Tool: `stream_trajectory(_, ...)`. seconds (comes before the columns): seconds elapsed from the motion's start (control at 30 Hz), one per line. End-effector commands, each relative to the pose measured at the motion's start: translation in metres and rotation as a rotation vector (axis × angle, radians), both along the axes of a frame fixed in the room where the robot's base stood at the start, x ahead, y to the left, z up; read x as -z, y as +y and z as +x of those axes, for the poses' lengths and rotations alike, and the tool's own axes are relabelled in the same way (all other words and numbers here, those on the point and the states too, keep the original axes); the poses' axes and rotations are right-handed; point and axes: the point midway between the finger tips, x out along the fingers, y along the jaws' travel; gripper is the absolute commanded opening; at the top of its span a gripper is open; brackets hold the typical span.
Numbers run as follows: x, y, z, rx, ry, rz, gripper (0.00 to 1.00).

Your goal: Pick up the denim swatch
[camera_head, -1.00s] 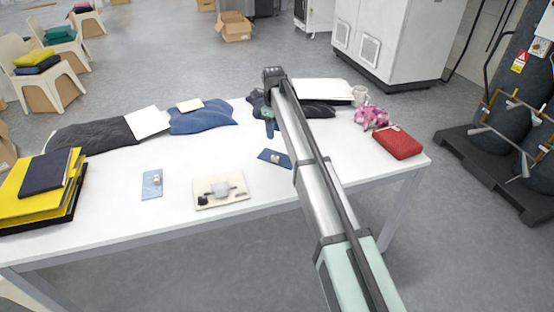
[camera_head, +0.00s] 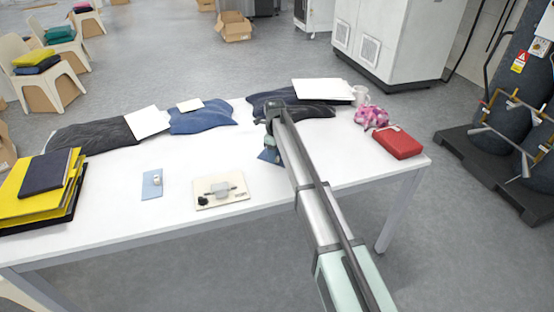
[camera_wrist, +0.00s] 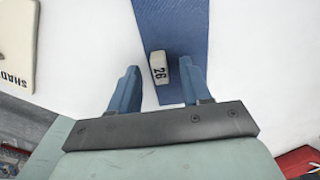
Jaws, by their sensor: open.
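A dark blue denim swatch (camera_head: 266,156) lies on the white table, mostly hidden behind my arm in the head view. In the wrist view the swatch (camera_wrist: 175,28) runs up from between my fingers. A small pale block (camera_wrist: 159,68) marked "26" sits on it. My gripper (camera_wrist: 159,76) is open, with one blue finger on each side of the block. The right finger overlaps the swatch in the picture; whether it touches is unclear. A lighter blue swatch (camera_head: 151,187) with a small pale piece on it lies farther left.
A cream board (camera_head: 220,202) lies between the two swatches, lettered in the wrist view. A red case (camera_head: 398,143) and pink floral cloth (camera_head: 371,117) lie to the right. Dark garments (camera_head: 92,136) line the back. Yellow and dark folders (camera_head: 36,190) are stacked at left.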

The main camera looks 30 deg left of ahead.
Motion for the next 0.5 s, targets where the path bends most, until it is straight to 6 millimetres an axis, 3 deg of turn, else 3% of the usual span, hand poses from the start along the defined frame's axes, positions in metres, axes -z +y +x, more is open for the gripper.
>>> stream_trajectory(0.27,0.0063,0.0002,-0.0001,0.0,0.0,0.001,0.48)
stream_trajectory(0.5,0.0061,0.0001,-0.0001,0.0,0.0,0.001,0.26)
